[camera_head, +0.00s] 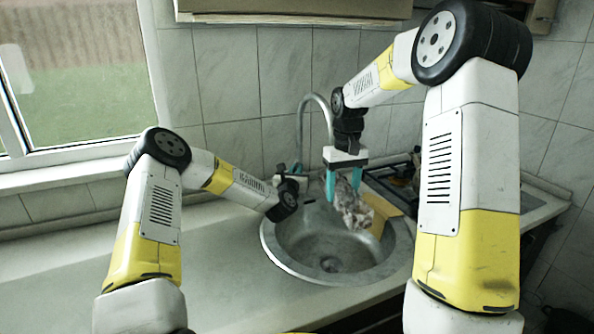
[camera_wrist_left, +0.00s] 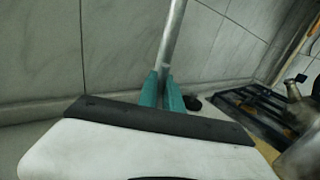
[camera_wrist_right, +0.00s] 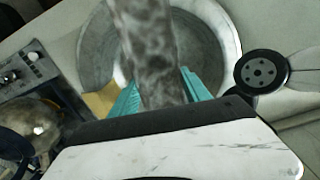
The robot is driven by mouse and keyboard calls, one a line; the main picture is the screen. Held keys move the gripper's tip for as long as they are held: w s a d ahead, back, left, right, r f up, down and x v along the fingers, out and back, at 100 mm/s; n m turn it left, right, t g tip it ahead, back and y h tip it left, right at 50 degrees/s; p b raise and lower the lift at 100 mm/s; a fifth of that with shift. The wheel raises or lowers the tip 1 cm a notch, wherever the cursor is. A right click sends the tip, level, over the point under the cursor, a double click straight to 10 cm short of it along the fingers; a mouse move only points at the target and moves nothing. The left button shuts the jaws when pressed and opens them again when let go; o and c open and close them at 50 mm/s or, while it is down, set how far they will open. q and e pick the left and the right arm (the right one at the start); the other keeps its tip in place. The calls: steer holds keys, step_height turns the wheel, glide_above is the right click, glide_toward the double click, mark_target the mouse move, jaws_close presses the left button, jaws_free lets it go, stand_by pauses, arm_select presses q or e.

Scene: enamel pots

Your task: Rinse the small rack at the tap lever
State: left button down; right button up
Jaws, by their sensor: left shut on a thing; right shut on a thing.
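The small rack (camera_head: 352,208), a mottled grey piece, hangs over the sink from my right gripper (camera_head: 343,180), whose teal fingers are shut on it. In the right wrist view the rack (camera_wrist_right: 150,45) extends from between the fingers (camera_wrist_right: 162,88) over the basin. The tap (camera_head: 301,125) has a tall curved metal spout behind the sink. My left gripper (camera_head: 308,199) is at the tap's base, largely hidden by its wrist. In the left wrist view its fingers (camera_wrist_left: 162,88) are close together beside the tap pipe (camera_wrist_left: 173,38), shut on the tap lever, which is mostly hidden.
The round metal sink (camera_head: 268,243) lies under the rack, and no water is visible in it. A yellowish board (camera_head: 383,208) is at its right edge. A dark hob (camera_wrist_left: 250,112) and a metal pot (camera_wrist_left: 303,155) are to the right. The left counter (camera_head: 60,265) is clear.

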stand_by(0.6)
arm_select(q)
steer(key=shift+s+a+f+t, duration=0.1)
steer(key=shift+s+t, duration=0.1)
steer(key=shift+t, duration=0.1)
steer(key=shift+s+t, duration=0.25)
steer(key=shift+t, duration=0.15)
steer(key=c, duration=1.5)
jaws_free()
steer(key=shift+h, duration=0.3)
steer(key=v, duration=1.2)
